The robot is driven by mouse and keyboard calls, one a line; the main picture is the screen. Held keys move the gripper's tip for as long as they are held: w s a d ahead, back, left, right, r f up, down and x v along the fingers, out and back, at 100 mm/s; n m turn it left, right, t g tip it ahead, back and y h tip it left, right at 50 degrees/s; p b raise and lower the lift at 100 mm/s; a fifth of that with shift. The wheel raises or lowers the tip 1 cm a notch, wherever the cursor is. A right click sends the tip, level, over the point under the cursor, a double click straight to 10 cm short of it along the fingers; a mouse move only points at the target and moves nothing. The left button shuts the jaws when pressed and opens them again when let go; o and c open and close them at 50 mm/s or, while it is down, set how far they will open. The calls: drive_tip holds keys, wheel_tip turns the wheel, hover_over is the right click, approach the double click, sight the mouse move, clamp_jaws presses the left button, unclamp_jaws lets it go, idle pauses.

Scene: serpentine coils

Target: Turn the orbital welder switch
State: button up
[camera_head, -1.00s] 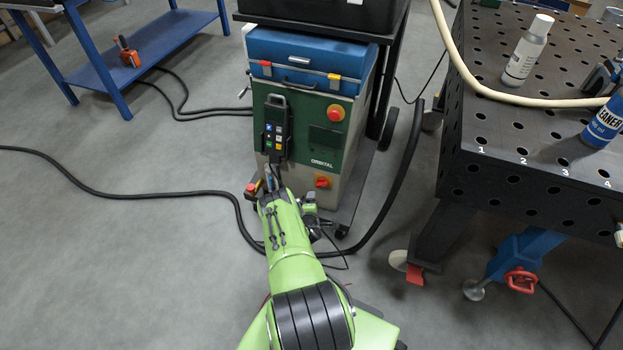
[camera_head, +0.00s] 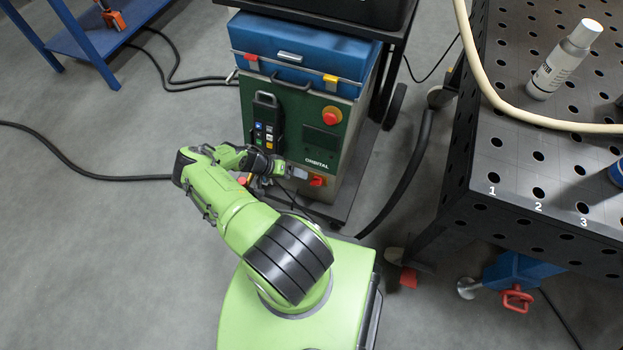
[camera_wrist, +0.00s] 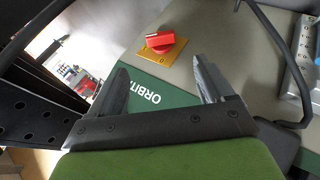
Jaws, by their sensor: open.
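The orbital welder (camera_head: 342,143) is a green and grey cabinet marked ORBITAL, standing ahead of me. Its red rotary switch (camera_head: 317,181) sits low on the front, on a yellow plate. In the wrist view the red switch (camera_wrist: 160,40) shows beyond my fingertips, roughly between them and a little above. My gripper (camera_head: 300,173) is just left of the switch in the head view. In the wrist view my gripper (camera_wrist: 162,78) is open and empty, its two grey fingers apart. Neither finger appears to touch the switch.
A red round button (camera_head: 332,116) and a black pendant (camera_head: 267,121) are on the welder's front. A blue case (camera_head: 300,52) lies on top. A perforated black table (camera_head: 510,180) stands at right. A black hose (camera_head: 405,175) curves beside the welder. Floor at left is mostly clear.

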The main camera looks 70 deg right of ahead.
sight(315, 183)
drive_tip(key=b+x, duration=0.3)
drive_tip(key=x, duration=0.8)
drive_tip(key=shift+f, duration=0.3)
drive_tip(key=shift+c, duration=0.5)
